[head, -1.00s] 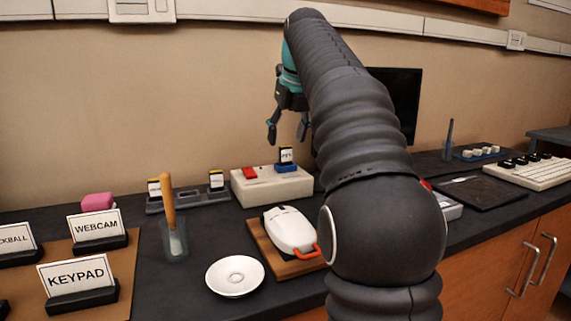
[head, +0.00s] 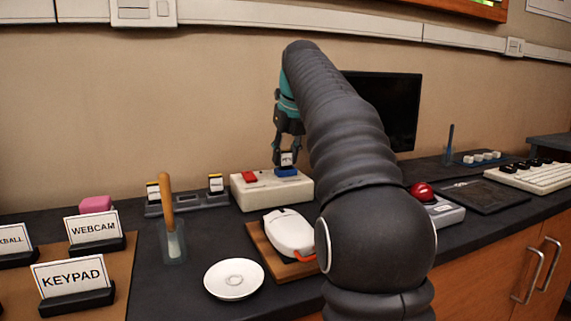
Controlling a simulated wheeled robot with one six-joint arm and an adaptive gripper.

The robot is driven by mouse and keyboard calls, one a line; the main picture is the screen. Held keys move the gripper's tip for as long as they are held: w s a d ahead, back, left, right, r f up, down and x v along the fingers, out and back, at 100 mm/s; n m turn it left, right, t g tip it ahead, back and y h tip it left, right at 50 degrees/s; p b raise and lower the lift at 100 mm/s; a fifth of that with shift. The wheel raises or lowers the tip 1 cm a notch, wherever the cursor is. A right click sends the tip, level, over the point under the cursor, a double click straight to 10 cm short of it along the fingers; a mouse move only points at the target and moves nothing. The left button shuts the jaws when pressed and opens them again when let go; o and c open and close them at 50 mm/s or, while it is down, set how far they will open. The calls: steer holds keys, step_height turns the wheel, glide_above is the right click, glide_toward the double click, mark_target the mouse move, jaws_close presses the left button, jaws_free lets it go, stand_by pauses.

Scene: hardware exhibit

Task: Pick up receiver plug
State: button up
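The small black plug with a white label (head: 287,158), which looks like the receiver plug, stands upright in a blue socket (head: 286,171) on the white box. My gripper (head: 287,154) points down with its fingers at either side of the plug. The fingers are close to the plug, but whether they touch it is too small to tell. Part of the right side of the gripper is near my arm's outline.
A white mouse (head: 289,231) on a wooden board is in front. A monitor (head: 390,105) and red button (head: 421,191) are right of my arm.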

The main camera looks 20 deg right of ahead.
steer(key=shift+r, duration=0.1)
steer(key=shift+r+p, duration=0.4)
steer(key=shift+r, duration=0.2)
steer(key=r+p, duration=0.1)
steer(key=r, duration=0.1)
steer(key=d+r+p, duration=0.1)
steer(key=r, duration=0.1)
steer(key=shift+d, duration=0.1)
steer(key=s+d+r+p, duration=0.2)
steer(key=d+r+p, duration=0.2)
steer(key=d, duration=0.6)
steer(key=shift+v, duration=0.8)
steer(key=shift+d, duration=0.1)
